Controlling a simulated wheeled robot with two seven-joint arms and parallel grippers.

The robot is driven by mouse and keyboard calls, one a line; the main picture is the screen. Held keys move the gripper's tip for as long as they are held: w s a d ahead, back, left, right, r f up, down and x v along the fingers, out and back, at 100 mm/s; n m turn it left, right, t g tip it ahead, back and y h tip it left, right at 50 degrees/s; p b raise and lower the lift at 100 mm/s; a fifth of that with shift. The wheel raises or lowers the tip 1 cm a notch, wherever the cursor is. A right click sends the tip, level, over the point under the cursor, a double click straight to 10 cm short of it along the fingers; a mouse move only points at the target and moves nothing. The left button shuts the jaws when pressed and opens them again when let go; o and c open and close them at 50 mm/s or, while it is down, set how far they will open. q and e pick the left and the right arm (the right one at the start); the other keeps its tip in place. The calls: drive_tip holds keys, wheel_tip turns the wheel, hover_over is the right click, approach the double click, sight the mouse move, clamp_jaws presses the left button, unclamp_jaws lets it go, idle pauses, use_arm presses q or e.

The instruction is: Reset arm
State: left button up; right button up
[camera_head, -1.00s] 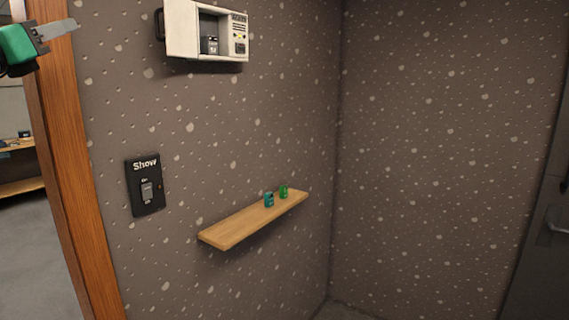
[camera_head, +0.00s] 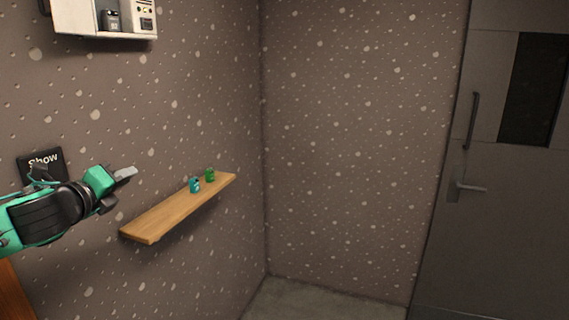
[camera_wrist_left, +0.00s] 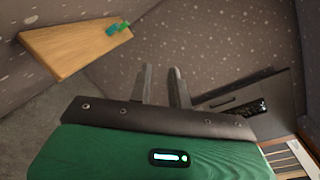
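My left gripper (camera_head: 125,173) is in the left part of the head view, on its green and black arm. It is in front of the wall, left of the wooden shelf and partly over the Show switch plate (camera_head: 40,160), whose lower part is hidden. In the left wrist view the two grey fingers (camera_wrist_left: 163,86) stand apart with nothing between them. The gripper is open and empty. My right gripper is in neither view.
A wooden shelf (camera_head: 160,219) on the wall carries a teal item (camera_head: 195,185) and a green item (camera_head: 210,175). A white wall box (camera_head: 80,20) hangs above. A grey door (camera_head: 520,220) with a handle is at the right. The floor in the corner is clear.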

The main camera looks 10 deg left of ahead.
use_arm(q)
drive_tip(key=s+d+f+n+g, duration=0.2)
drive_tip(key=d+f+n, duration=0.25)
drive_tip(key=f, duration=0.55)
drive_tip(key=s+d+f+n+g, duration=0.25)
drive_tip(key=d+f, duration=0.25)
drive_tip(key=f, duration=0.5)
drive_tip(key=s+d+f+n+g, duration=0.15)
drive_tip(key=d+f+n, duration=0.25)
drive_tip(key=f, duration=0.6)
drive_tip(key=s+d+f+n+g, duration=0.45)
drive_tip(key=s+f+n, duration=0.3)
drive_tip(key=s, duration=0.55)
drive_tip(key=s+d+f+n+g, duration=0.3)
drive_tip(key=s+d+f+n, duration=0.3)
drive_tip(key=s+f, duration=0.45)
wheel_tip(320, 180, down, 28)
drive_tip(key=s+g, duration=0.1)
drive_tip(key=s, duration=0.1)
drive_tip(key=s+a+f, duration=0.2)
drive_tip(key=s+f, duration=0.7)
drive_tip(key=f, duration=0.1)
drive_tip(key=s+a+f+g, duration=0.1)
drive_tip(key=s+f, duration=0.9)
drive_tip(key=f, duration=0.1)
drive_tip(key=shift+a, duration=0.35)
